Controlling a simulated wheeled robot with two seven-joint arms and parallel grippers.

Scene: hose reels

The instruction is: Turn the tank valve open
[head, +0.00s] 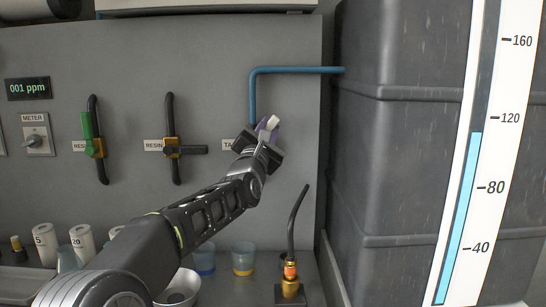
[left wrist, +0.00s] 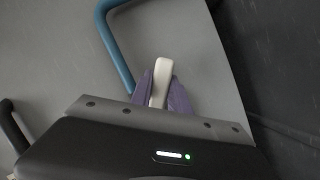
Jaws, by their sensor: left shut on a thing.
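The tank valve sits on the grey wall panel below the blue pipe (head: 290,70), beside a label (head: 229,144) that my arm partly covers. Its white handle (head: 273,122) shows between the purple fingertips of my left gripper (head: 266,129). In the left wrist view the white handle (left wrist: 160,83) stands up between the purple fingers (left wrist: 162,92), which are shut on it. The valve's body is hidden behind the gripper. My right gripper is in neither view.
A green-handled valve (head: 95,147) and a black-handled valve (head: 173,147) are on the panel to the left. A dark tank (head: 400,150) with a level gauge (head: 470,170) stands at the right. Cups (head: 243,258) and a hose fitting (head: 290,278) are on the bench below.

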